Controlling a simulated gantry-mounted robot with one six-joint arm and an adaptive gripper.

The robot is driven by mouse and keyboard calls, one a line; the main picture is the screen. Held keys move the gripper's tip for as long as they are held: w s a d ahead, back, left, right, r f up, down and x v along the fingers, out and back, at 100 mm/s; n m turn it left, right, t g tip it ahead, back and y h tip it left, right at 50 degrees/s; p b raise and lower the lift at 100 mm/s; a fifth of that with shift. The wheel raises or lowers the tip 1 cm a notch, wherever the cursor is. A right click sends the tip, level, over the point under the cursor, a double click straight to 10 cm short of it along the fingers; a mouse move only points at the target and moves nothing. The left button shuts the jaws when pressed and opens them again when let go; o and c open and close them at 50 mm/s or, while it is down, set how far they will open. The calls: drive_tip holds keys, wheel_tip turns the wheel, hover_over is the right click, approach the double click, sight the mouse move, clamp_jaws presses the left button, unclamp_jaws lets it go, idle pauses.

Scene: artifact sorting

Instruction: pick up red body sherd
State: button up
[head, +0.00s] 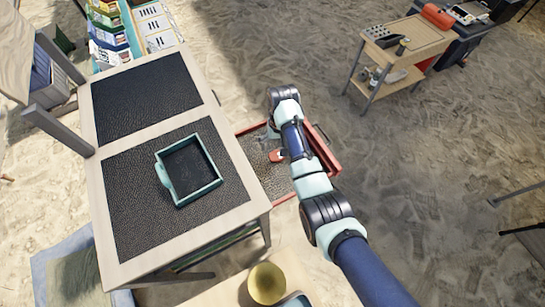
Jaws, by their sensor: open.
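A small reddish piece (277,156), which looks like the red body sherd, shows in the head view just left of my arm, over the red-rimmed tray. It is small and partly hidden, so its shape is not clear. The red-rimmed tray (325,150) has a grainy grey-brown bed and stands right of the wooden table. My gripper (271,134) is over the tray's left part, close to the reddish piece. It is open, but my arm and wrist hide most of it, and I cannot tell whether its fingers touch anything.
A teal-rimmed tray (219,181) with a dark inside, apparently empty, sits on the table's (242,220) front black mat. The rear black mat (130,95) is clear. A wooden cart (425,40) stands at the upper right. A yellowish round object (266,284) is at the bottom.

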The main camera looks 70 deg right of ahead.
sight(276, 154)
wheel_tip(276, 154, down, 5)
drive_tip(key=shift+w+a+f+b, duration=0.1)
drive_tip(key=shift+a+b, duration=0.05)
drive_tip(key=shift+b, duration=0.85)
drive_tip(key=c, duration=1.2)
wheel_tip(276, 154, up, 20)
drive_tip(key=p, duration=0.9)
